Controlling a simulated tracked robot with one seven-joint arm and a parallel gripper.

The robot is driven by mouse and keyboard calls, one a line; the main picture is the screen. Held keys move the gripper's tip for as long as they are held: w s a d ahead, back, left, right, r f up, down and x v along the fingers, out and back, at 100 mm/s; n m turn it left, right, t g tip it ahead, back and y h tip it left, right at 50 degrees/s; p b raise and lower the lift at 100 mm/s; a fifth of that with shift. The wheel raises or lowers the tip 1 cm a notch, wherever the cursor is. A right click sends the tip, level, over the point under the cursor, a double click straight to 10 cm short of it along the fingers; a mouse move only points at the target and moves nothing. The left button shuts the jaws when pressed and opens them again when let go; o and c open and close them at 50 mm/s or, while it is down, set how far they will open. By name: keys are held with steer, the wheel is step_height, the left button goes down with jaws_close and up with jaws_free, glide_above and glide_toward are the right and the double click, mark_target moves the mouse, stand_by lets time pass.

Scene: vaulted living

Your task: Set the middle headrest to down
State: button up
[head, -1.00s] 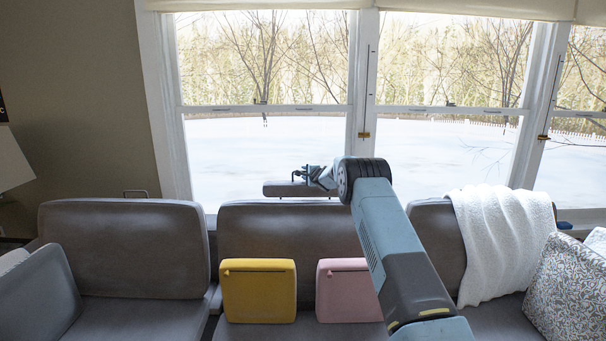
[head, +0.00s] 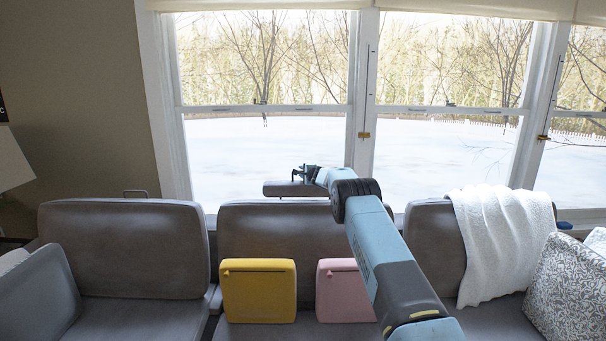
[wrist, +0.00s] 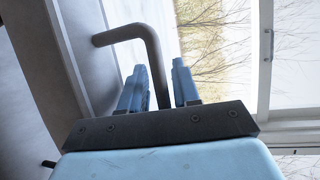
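The middle headrest (head: 290,189) is a grey pad that stands raised, apart from and above the top of the middle seat back (head: 275,225). A bent grey bar, the headrest's handle (wrist: 153,45), shows large in the wrist view. My gripper (head: 304,172) is at the top of this headrest. The exact contact is partly hidden. The left headrest's handle (head: 135,193) shows low behind the left seat back (head: 125,245).
A yellow cushion (head: 259,291) and a pink cushion (head: 345,291) rest on the middle seat. A white blanket (head: 505,240) hangs over the right seat back (head: 435,240). A patterned pillow (head: 570,290) is at far right. Windows (head: 265,150) stand behind.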

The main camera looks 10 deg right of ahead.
jaws_close()
steer(key=shift+f, duration=0.1)
steer(key=shift+f, duration=1.75)
steer(key=shift+o, duration=0.8)
jaws_free()
steer(key=shift+r, duration=0.1)
steer(key=shift+s, duration=0.1)
